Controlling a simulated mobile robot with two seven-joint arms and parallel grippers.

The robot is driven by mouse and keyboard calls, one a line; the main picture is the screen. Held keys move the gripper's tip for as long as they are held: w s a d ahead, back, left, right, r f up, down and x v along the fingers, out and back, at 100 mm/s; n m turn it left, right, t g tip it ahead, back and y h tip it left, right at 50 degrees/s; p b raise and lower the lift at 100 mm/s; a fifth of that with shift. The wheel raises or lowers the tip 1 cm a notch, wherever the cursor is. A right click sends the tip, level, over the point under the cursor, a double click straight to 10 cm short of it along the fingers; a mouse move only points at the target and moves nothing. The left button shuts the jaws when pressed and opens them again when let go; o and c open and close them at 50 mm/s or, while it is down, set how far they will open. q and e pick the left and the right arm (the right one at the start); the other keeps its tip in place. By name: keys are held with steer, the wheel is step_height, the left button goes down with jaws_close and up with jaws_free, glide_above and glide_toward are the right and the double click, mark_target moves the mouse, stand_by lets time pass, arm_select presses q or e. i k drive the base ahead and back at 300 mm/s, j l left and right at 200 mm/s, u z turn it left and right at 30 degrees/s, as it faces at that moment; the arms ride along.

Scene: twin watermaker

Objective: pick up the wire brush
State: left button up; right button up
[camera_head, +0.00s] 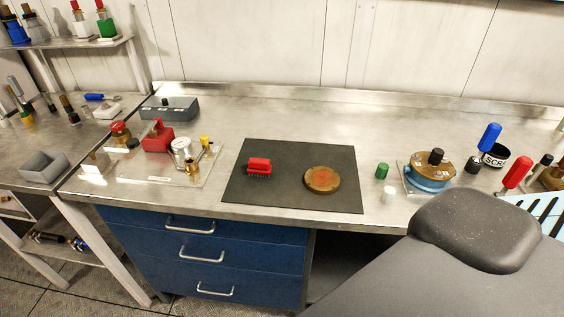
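The wire brush (259,165) has a red block on top and dark bristles underneath. It rests on the left part of a dark grey mat (290,149) on the metal workbench, bristles down. A round brown disc (322,179) with a reddish, rusty-looking face lies on the same mat, right of the brush and apart from it. Neither of my grippers shows in this view. Nothing touches or covers the brush.
A clear plate (128,183) with a red part and fittings lies left of the mat. A green cylinder (382,171), a white cylinder (388,195) and a brown-and-blue round device (430,172) stand right. The bench behind the mat is clear. Blue drawers (210,255) are below.

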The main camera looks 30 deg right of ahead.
mark_target(257, 167)
steer(key=i+j+z, duration=0.15)
steer(key=z, duration=0.2)
steer(key=i+j+z, duration=0.1)
steer(key=j+z, duration=0.2)
steer(key=i+j+z, duration=0.1)
steer(key=z, duration=0.25)
steer(key=j, duration=0.1)
